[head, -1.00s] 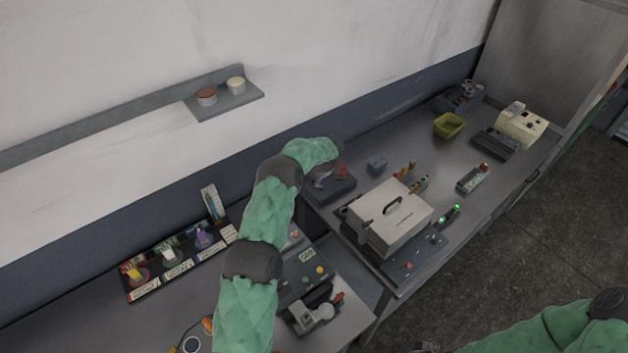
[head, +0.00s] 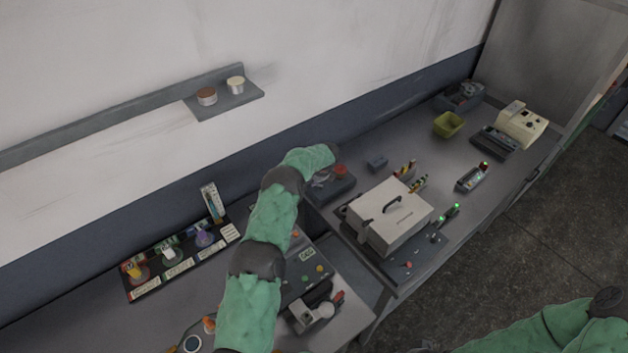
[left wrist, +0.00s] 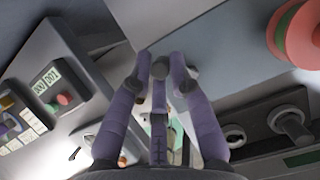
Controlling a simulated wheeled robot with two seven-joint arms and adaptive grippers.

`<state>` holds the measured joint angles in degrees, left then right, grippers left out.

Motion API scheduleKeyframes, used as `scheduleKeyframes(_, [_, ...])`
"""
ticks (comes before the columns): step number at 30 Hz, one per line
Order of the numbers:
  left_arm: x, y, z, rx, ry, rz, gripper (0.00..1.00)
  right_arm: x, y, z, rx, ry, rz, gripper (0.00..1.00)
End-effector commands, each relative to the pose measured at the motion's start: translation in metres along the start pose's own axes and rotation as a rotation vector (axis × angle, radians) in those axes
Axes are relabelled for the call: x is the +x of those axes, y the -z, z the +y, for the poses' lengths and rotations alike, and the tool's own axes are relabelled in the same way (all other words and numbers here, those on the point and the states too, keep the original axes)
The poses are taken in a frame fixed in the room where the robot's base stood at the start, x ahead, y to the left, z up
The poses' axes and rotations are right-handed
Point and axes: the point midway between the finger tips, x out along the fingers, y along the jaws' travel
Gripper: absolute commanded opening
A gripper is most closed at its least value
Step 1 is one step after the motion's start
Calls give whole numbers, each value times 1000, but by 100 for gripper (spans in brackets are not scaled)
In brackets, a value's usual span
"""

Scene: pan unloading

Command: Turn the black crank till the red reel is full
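The red reel (head: 341,171) sits on a dark box at the back left of the far bench. In the left wrist view a red disc (left wrist: 304,36) with a green disc beside it shows at the upper right. My left gripper (head: 321,181) is at that box, just left of the red reel, partly hidden by its wrist. In the left wrist view its purple fingers (left wrist: 161,66) converge at the tips; whether they grip anything is unclear. I cannot make out the black crank. My right gripper is out of view; only its green-sleeved arm shows at the lower right.
A pale lidded box (head: 392,217) with a black handle stands right of my left arm. A yellow bin (head: 448,124) and a cream machine (head: 522,124) stand farther back. A counter display (left wrist: 47,79) shows in the left wrist view. A shelf (head: 228,104) hangs on the wall.

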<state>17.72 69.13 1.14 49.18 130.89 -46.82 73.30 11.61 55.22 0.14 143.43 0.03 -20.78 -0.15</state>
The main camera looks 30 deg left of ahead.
Motion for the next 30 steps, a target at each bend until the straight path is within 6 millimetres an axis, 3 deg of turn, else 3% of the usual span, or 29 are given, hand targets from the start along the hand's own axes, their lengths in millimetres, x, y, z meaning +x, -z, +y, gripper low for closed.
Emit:
scheduleKeyframes(14, [1, -4, -1, 86, 37, -3, 0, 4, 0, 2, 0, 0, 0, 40])
scheduleKeyframes(30, [4, -12, -13, 513, 216, -5, 0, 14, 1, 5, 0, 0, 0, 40])
